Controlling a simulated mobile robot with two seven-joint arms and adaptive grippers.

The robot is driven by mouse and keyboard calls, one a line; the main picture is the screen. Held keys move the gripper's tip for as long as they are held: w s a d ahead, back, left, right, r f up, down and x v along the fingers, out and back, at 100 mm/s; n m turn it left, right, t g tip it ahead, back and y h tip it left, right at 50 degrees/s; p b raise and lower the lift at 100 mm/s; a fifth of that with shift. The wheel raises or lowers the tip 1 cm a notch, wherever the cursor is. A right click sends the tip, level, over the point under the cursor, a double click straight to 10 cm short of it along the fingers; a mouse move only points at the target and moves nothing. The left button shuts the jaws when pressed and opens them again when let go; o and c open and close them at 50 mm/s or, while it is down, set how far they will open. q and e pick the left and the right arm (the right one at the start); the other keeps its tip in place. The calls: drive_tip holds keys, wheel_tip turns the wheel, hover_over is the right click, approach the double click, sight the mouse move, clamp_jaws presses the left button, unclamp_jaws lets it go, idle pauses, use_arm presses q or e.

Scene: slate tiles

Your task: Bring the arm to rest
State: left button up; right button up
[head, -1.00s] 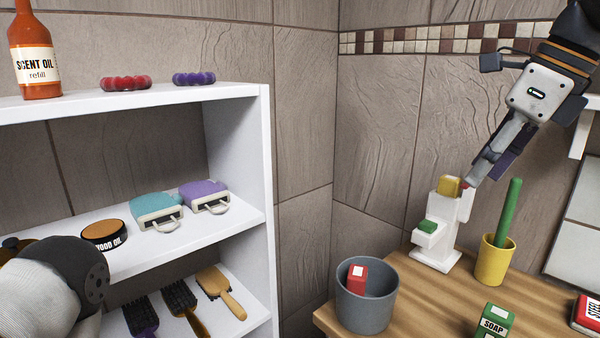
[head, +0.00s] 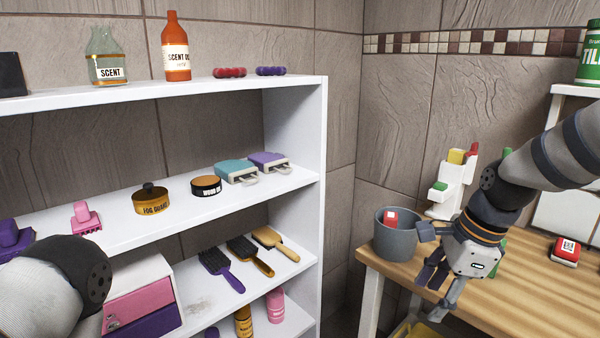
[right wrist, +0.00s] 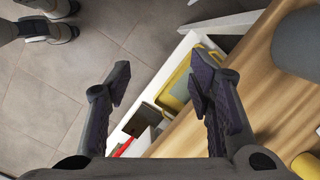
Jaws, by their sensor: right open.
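My right gripper (head: 434,283) hangs at the front left edge of the wooden table (head: 530,290), fingers pointing down. It is open and holds nothing. In the right wrist view its two fingers (right wrist: 160,92) are spread apart, with the floor, the table edge and a low white-edged container below them. A grey link of my left arm (head: 55,285) shows at the lower left of the head view, but the left gripper is out of the picture.
A white stepped stand (head: 447,196) is farther back. The white shelf unit (head: 322,150) on the left holds bottles, tins and brushes.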

drive_tip(key=s+a+f+n+g+h, duration=0.15)
drive_tip(key=s+f+n, duration=0.65)
drive_tip(key=s+f, duration=0.85)
drive_tip(key=s+f+n+g, duration=0.1)
drive_tip(key=s+f+n, duration=0.3)
drive_tip(key=s, duration=0.6)
drive_tip(key=s+f+n, duration=0.4)
drive_tip(key=s+n, duration=0.3)
drive_tip(key=s, duration=0.4)
drive_tip(key=shift+d+f+n+g+h, duration=0.2)
drive_tip(key=shift+f+n+g+h, duration=0.15)
drive_tip(key=shift+h, duration=0.1)
